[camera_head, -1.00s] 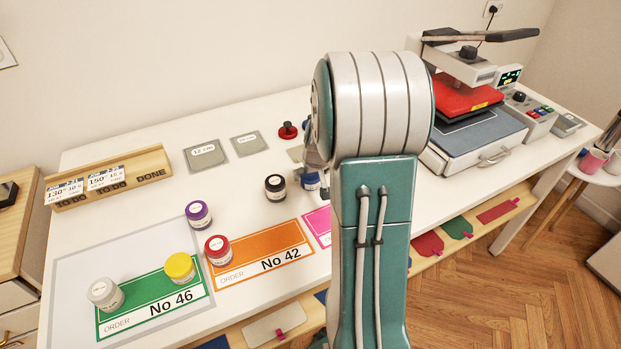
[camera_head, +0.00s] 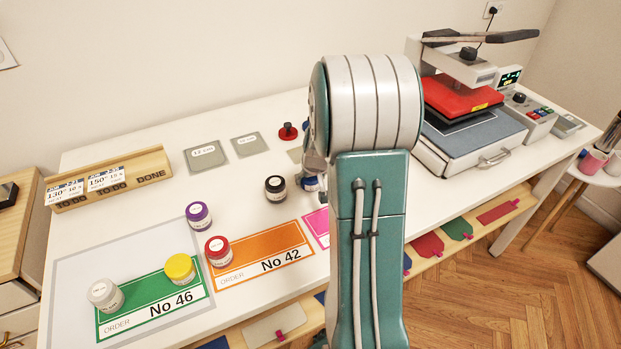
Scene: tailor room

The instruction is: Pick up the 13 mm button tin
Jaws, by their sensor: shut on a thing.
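Several small lidded tins stand on the white table; their labels are too small for me to read 13 mm on any. A blue tin (camera_head: 310,184) shows partly at the left edge of my arm. My gripper (camera_head: 313,164) is just above it, mostly hidden behind my arm, and is shut on this tin. A black-lidded tin (camera_head: 275,188) stands close to its left. Purple (camera_head: 199,215), red (camera_head: 218,251), yellow (camera_head: 180,268) and white (camera_head: 105,295) tins stand further left. Whether the blue tin is off the table cannot be told.
The green No 46 card (camera_head: 150,307) and orange No 42 card (camera_head: 275,251) lie at the front. A wooden job-card rack (camera_head: 110,182) stands at the back left. A red-plated heat press (camera_head: 463,100) stands at the right. The table between rack and black-lidded tin is mostly clear.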

